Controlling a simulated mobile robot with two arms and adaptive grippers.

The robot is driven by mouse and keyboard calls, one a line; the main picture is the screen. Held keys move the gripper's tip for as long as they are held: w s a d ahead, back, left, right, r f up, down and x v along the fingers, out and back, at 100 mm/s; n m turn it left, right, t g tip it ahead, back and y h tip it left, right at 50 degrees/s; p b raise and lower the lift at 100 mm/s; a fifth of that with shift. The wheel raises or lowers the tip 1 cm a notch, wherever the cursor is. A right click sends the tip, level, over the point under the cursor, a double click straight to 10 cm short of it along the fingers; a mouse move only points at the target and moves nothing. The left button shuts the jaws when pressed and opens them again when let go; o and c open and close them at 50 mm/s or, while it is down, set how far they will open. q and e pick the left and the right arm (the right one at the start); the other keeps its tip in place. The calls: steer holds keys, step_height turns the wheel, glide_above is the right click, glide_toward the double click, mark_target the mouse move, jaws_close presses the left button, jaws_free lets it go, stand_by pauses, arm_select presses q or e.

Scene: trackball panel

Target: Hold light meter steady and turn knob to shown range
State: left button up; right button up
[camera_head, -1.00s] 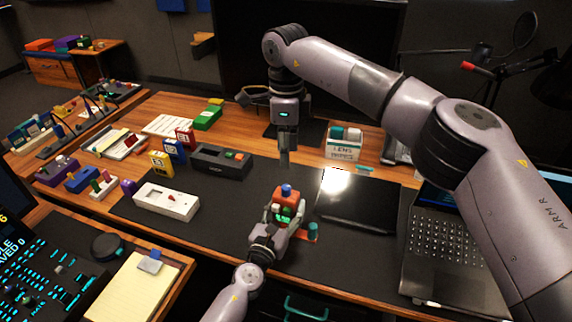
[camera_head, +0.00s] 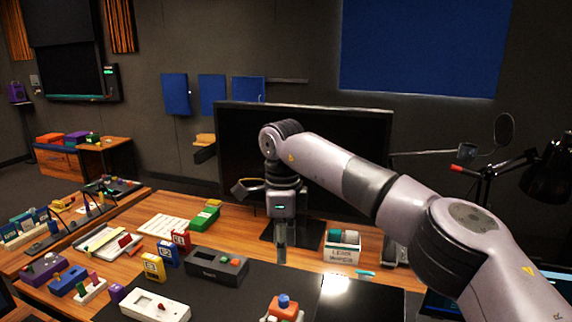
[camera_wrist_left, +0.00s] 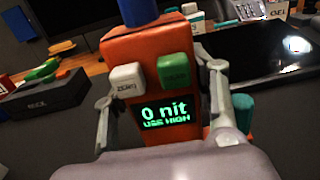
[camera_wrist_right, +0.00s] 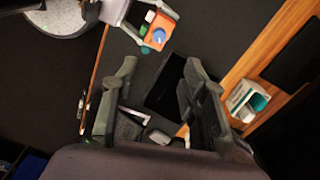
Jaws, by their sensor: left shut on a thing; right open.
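The light meter (camera_head: 284,311) is an orange box at the bottom edge of the head view, cut off below. Its blue knob (camera_head: 284,300) sits on top. In the left wrist view my left gripper (camera_wrist_left: 163,105) is shut on the light meter (camera_wrist_left: 150,52), one finger on each side. The display (camera_wrist_left: 164,112) reads "0 nit" and "USE HIGH" in green, below a white ZERO button and a green button. My right gripper (camera_head: 281,255) points down, open and empty, beyond the meter. The right wrist view shows the blue knob (camera_wrist_right: 159,36) from above, apart from my right fingers.
A black case (camera_head: 216,265) and a white device (camera_head: 155,305) lie left of the meter. A lens wipes box (camera_head: 342,247) stands behind it on the right. A dark flat panel (camera_head: 360,299) lies to the right. A large monitor (camera_head: 345,155) stands at the back.

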step_height(320, 180, up, 8)
stand_by(0.8)
steer(key=shift+c, duration=0.5)
